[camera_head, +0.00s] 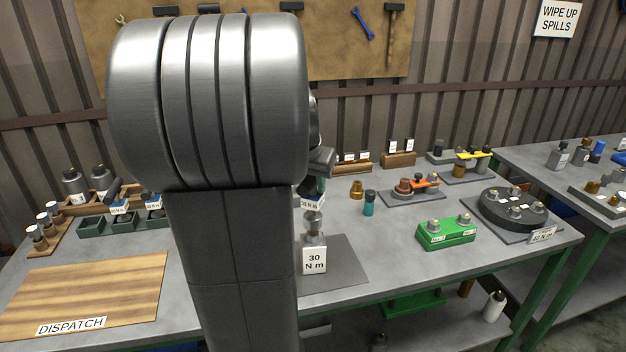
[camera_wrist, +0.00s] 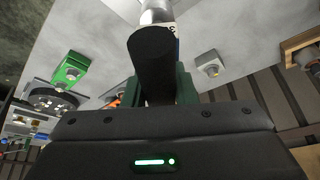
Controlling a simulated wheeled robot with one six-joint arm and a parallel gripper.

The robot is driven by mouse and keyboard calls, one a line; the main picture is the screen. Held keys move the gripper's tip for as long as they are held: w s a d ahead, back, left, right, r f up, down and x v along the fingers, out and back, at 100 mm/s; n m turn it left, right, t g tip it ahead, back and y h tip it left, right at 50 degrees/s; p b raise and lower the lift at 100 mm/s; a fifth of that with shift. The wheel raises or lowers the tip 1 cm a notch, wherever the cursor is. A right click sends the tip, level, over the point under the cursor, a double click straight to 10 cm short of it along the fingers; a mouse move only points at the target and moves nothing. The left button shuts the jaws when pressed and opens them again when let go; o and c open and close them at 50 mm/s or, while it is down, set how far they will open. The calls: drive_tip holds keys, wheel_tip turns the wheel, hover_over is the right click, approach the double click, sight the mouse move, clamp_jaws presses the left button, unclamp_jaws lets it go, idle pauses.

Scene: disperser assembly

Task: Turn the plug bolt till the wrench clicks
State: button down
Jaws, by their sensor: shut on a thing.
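My gripper (camera_wrist: 160,88) is shut on the black handle of a torque wrench (camera_wrist: 152,58), which fills the middle of the wrist view. In the head view my arm hides most of the gripper. The wrench (camera_head: 313,203) shows there beside the arm, with a white and blue tag. Below it stands a metal part (camera_head: 314,240) with a white "30 N m" label, on a grey mat (camera_head: 345,268). The wrench end is over this part and appears to meet its top. The plug bolt itself cannot be made out. A metal cylinder (camera_wrist: 156,11) shows beyond the handle in the wrist view.
To the right are a teal bottle (camera_head: 369,204), a green fixture (camera_head: 446,233) with bolts and a round black fixture (camera_head: 513,208). To the left are green bins (camera_head: 91,227) with other wrenches and a wooden dispatch board (camera_head: 85,290), which is bare.

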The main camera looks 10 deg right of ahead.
drive_tip(key=n+y+p, duration=0.1)
drive_tip(key=n, duration=0.2)
drive_tip(key=shift+n+t, duration=0.3)
drive_tip(key=shift+n, duration=0.1)
drive_tip(key=n+y, duration=0.1)
drive_tip(key=n, duration=0.1)
drive_tip(key=n+p, duration=0.1)
drive_tip(key=n, duration=0.1)
drive_tip(key=shift+f+y, duration=0.2)
drive_tip(key=shift+y, duration=0.2)
drive_tip(key=n, duration=0.1)
drive_tip(key=n+y, duration=0.1)
drive_tip(key=n, duration=0.2)
drive_tip(key=shift+f+y, duration=0.25)
drive_tip(key=shift+y, duration=0.05)
drive_tip(key=shift+n+g+y, duration=0.5)
drive_tip(key=shift+n, duration=1.3)
drive_tip(key=shift+a+n, duration=0.1)
drive_tip(key=shift+n, duration=0.2)
drive_tip(key=shift+f, duration=0.4)
drive_tip(key=shift+f+b, duration=1.2)
drive_tip(key=shift+f, duration=0.25)
drive_tip(key=shift+r, duration=0.1)
